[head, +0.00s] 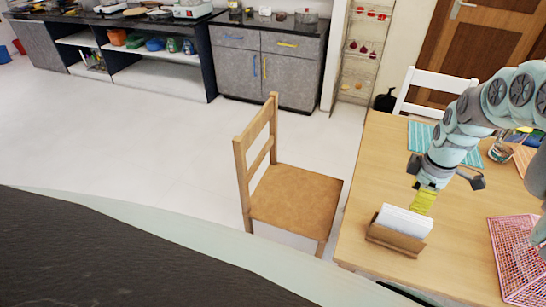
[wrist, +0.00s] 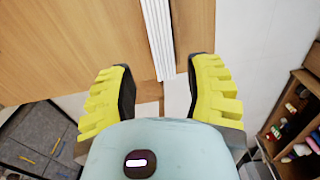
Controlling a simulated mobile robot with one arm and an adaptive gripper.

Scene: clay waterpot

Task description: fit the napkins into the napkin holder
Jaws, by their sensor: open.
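A brown wooden napkin holder (head: 393,241) stands near the front left edge of the light wooden table (head: 460,245). White napkins (head: 405,220) stand upright at the holder and appear to be between its sides; how deep they sit is hidden. My gripper (head: 423,202) has yellow fingers and hangs just behind and above the napkins, pointing down. In the wrist view my gripper (wrist: 160,72) is open, its fingers wide apart with nothing held between them. The napkins (wrist: 158,40) show there as thin white layers edge-on, beyond the fingertips. The holder is hard to make out in that view.
A pink wire basket (head: 518,255) stands at the table's right. Teal striped placemats (head: 421,138) and a glass (head: 499,153) are farther back. A wooden chair (head: 290,200) is at the left side, a white chair (head: 437,82) behind. The tabletop between holder and basket is clear.

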